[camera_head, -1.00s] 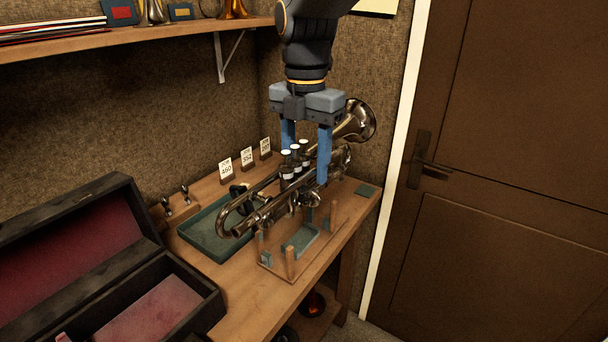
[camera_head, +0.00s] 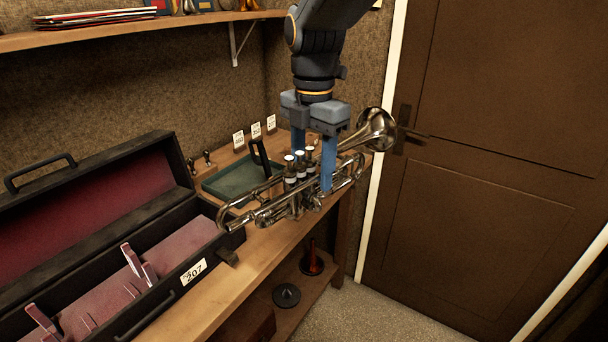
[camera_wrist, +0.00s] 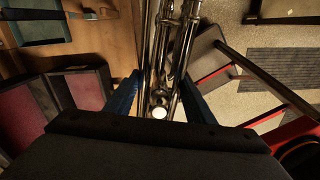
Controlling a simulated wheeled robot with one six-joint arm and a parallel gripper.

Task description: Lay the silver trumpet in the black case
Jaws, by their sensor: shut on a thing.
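The silver trumpet (camera_head: 270,211) hangs in my gripper (camera_head: 313,181) above the front edge of the bench, bell toward the upper right. My gripper's two blue fingers are shut on it around the valve section. In the wrist view the trumpet's tubes (camera_wrist: 162,60) run between the fingers (camera_wrist: 160,100). The black case (camera_head: 215,248) lies open at the left of the bench, its lid raised at the back. Its red-lined inside shows pink supports (camera_head: 132,260), and a tag (camera_head: 193,271) reading 207 is on its front. The trumpet's near end overlaps the case's right corner in the picture, apparently above it.
A green tray (camera_head: 206,187) with a dark tool lies on the bench (camera_head: 262,262) behind the trumpet. Small number cards (camera_head: 256,130) stand at the back. A shelf (camera_head: 110,33) runs above. A dark disc (camera_head: 286,295) sits on the lower shelf.

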